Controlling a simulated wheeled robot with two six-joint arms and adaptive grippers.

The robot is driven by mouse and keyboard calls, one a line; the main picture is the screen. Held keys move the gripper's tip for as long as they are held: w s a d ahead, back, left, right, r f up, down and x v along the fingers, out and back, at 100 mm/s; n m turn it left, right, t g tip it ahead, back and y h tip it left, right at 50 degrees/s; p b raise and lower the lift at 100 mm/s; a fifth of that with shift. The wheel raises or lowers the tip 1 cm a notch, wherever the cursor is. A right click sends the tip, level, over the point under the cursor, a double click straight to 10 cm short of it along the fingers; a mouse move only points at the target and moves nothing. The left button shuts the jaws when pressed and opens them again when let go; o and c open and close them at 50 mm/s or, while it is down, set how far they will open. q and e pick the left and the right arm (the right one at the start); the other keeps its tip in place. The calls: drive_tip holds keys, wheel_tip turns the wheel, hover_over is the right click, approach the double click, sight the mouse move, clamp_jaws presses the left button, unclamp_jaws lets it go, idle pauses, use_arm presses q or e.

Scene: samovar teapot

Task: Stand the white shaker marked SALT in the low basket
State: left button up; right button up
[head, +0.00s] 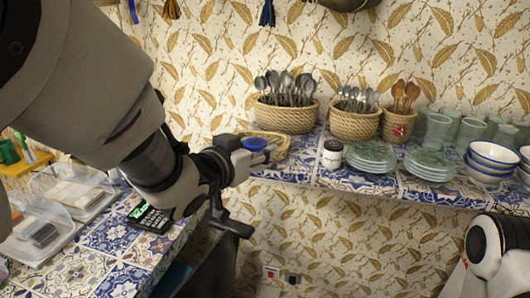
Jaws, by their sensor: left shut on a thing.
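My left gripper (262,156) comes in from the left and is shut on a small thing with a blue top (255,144). The gripper hides most of its body, and I cannot read a label on it. The low woven basket (284,141) is on the tiled shelf just behind and beside the gripper, partly hidden by it. The held thing overlaps the basket's near side in the picture; I cannot tell whether it is inside. A white shaker with a dark top (332,154) stands upright on the shelf to the right; its marking is too small to read.
Baskets of spoons (286,116) and (354,122) stand behind. Stacked green plates (371,158), glasses (437,130) and bowls (490,160) fill the right. Clear boxes (70,190) and a dark device with a lit display (150,217) are on the left counter. Part of my right arm shows lower right.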

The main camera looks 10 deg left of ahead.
use_arm(q)
drive_tip(key=shift+w+a+r, duration=0.1)
drive_tip(key=shift+a+r, duration=0.1)
drive_tip(key=shift+r, duration=0.15)
drive_tip(key=shift+w+a+f+b, duration=0.15)
drive_tip(key=shift+w+a+b, duration=0.15)
drive_tip(key=shift+w+b, duration=0.35)
drive_tip(key=p, duration=0.4)
hover_over(247, 134)
drive_tip(key=s, duration=0.3)
drive_tip(key=shift+d+f, duration=0.4)
drive_tip(key=shift+f, duration=0.05)
drive_tip(key=f, duration=0.3)
drive_tip(key=shift+s+d+f+p, duration=0.1)
drive_tip(key=shift+s+p, duration=0.1)
drive_tip(key=shift+p, duration=0.2)
drive_tip(key=shift+w+f, duration=0.1)
drive_tip(key=shift+f, duration=0.25)
drive_tip(key=o, duration=1.2)
drive_tip(key=shift+f, duration=0.1)
